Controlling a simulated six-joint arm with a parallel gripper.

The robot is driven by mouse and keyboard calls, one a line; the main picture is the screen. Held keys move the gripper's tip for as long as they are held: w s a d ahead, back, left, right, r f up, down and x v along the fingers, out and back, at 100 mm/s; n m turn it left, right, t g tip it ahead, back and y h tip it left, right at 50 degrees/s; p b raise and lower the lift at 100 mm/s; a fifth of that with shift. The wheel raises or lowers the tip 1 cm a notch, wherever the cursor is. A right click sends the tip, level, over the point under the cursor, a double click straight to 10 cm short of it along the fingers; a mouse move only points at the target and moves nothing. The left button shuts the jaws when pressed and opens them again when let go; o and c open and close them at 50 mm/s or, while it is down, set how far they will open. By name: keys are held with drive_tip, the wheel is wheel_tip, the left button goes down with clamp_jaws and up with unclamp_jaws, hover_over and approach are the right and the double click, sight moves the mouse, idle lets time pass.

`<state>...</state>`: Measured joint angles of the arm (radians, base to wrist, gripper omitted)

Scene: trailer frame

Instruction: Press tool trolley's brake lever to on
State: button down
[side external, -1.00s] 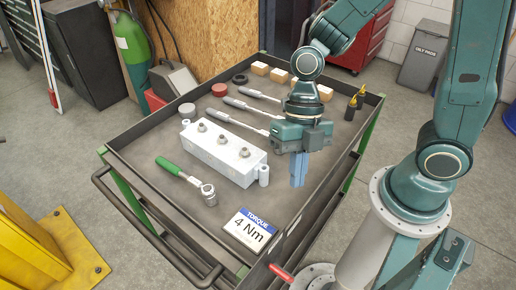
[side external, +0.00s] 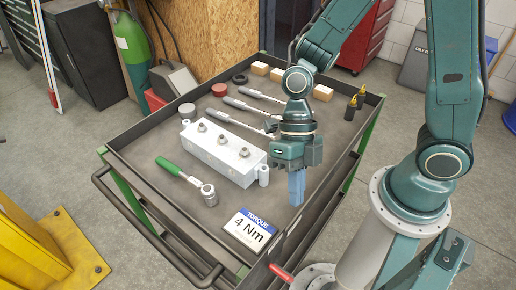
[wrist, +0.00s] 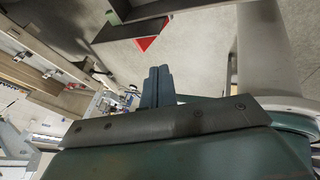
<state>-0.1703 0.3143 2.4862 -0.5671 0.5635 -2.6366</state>
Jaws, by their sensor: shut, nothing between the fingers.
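The tool trolley (side external: 128,184) is a dark tray on green legs. A red-ended lever (side external: 281,273) sticks out low at its near right corner, probably the brake lever; its lower part is cut off by the picture edge. My gripper (side external: 297,200) is shut and empty, pointing down over the right side of the tray, above and apart from the lever. In the wrist view the closed blue fingers (wrist: 158,72) show against the floor. A red triangular patch (wrist: 147,43) lies beyond them; I cannot tell if it is the lever.
The tray holds a grey block with bolts (side external: 224,155), a green-handled wrench (side external: 186,177), other wrenches, wooden blocks and a torque card (side external: 249,229). My arm's base stands close to the trolley's right side. A yellow post base (side external: 40,250) is at lower left.

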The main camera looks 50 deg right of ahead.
sight(279, 271)
drive_tip(key=shift+w+a+r+x, duration=0.15)
drive_tip(key=shift+a+x, duration=0.3)
drive_tip(key=shift+x, duration=1.65)
drive_tip(key=shift+w+a+r+x, duration=0.15)
drive_tip(key=shift+a+x, duration=0.25)
drive_tip(key=shift+x, duration=1.7)
drive_tip(key=shift+w+a+r+x, duration=0.2)
drive_tip(key=shift+a+x, duration=0.25)
drive_tip(key=shift+x, duration=1.65)
drive_tip(key=shift+a+h, duration=0.2)
drive_tip(key=shift+h, duration=0.2)
